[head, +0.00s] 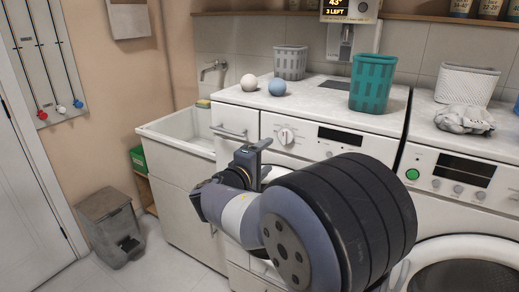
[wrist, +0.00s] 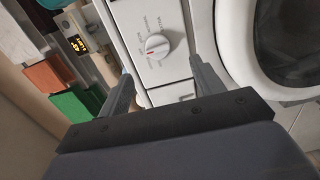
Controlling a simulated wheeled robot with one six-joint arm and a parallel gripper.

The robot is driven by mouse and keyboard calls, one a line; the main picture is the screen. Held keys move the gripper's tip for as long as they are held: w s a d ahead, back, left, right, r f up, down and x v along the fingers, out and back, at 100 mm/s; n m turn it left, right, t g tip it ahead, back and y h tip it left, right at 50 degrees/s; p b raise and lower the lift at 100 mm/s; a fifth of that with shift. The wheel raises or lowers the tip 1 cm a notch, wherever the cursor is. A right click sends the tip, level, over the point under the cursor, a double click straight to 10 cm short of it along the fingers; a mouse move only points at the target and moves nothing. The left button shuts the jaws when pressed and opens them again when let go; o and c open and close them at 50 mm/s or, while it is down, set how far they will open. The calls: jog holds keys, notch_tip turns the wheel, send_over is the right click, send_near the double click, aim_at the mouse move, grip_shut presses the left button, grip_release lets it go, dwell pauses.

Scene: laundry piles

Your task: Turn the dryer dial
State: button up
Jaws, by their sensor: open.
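The dial (head: 285,136) is a round white knob with a red mark, on the front panel of the left machine (head: 345,150). In the wrist view the dial (wrist: 157,46) shows unobstructed, with printed labels around it. My gripper (head: 256,152) is in front of that panel, slightly left of and below the dial in the head view. In the wrist view my gripper (wrist: 160,69) is open and empty, one finger to each side, with the dial ahead of the gap. I see no contact with the dial. My arm hides much of the left machine's lower front in the head view.
A second machine (head: 455,173) with a green button stands at right. A sink (head: 180,128) and a grey bin (head: 112,225) are at left. A teal basket (head: 372,84), grey basket (head: 290,63) and two balls stand on the left machine's counter.

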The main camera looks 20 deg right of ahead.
aim_at(283, 138)
jog(key=x, duration=0.3)
jog(key=p+x, duration=0.1)
jog(key=x, duration=0.7)
jog(key=shift+w+a+r+p, duration=0.25)
jog(key=shift+a+r+p, duration=0.05)
jog(key=shift+r+p, duration=0.1)
jog(key=c, duration=1)
jog(key=shift+o, duration=0.2)
